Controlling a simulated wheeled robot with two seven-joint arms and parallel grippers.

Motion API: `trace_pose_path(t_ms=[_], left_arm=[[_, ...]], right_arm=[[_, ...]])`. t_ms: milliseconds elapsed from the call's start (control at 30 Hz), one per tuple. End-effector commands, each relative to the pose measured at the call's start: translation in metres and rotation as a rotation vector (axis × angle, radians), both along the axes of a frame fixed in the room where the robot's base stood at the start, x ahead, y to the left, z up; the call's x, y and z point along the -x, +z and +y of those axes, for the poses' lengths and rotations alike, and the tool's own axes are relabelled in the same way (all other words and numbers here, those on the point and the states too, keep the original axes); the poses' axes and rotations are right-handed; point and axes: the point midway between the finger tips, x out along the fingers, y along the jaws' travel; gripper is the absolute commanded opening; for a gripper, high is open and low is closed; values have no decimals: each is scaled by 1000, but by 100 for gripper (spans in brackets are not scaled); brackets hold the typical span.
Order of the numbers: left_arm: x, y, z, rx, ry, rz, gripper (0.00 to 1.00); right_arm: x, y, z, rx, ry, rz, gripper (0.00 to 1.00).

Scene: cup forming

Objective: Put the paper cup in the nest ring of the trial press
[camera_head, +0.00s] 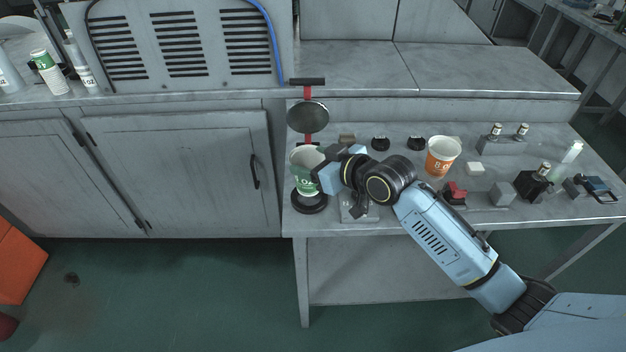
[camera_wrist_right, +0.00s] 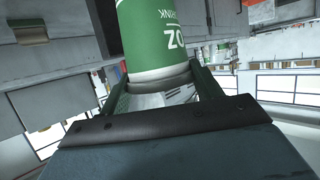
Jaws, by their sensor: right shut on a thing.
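The green and white paper cup (camera_head: 304,175) is upright at the left end of the workbench, its open mouth up. My right gripper (camera_head: 318,174) is shut on it from the right; in the right wrist view the cup (camera_wrist_right: 165,42) sits between the two fingers. The black nest ring (camera_head: 309,205) is directly below the cup, at the foot of the trial press. The cup's base overlaps the ring in the picture; I cannot tell whether it touches or hovers just above. The press's round plate (camera_head: 308,117) and red post (camera_head: 308,92) stand behind and above the cup. My left gripper is not in view.
An orange paper cup (camera_head: 442,156) stands on the bench (camera_head: 400,222) right of my gripper. Black round knobs (camera_head: 380,143), a red switch (camera_head: 455,191), a grey block (camera_head: 503,193) and a black block (camera_head: 531,185) lie farther right. A raised steel shelf runs behind.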

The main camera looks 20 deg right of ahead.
Motion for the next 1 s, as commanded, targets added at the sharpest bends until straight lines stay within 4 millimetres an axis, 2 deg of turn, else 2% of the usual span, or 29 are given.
trace_pose_path(t_ms=[167, 367, 733, 767, 900, 1000], left_arm=[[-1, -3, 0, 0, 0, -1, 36], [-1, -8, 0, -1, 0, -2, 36], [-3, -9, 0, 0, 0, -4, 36], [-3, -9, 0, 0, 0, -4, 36], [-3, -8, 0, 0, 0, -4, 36], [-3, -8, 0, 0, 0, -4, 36]], right_arm=[[0, -14, 0, 0, 0, 1, 32], [0, -42, 0, -1, -2, 2, 32], [0, -47, 0, 1, -1, -2, 32], [0, -46, 0, 0, -1, 0, 67], [0, -46, 0, 0, -1, -1, 85], [0, -46, 0, 0, -1, -1, 86]])
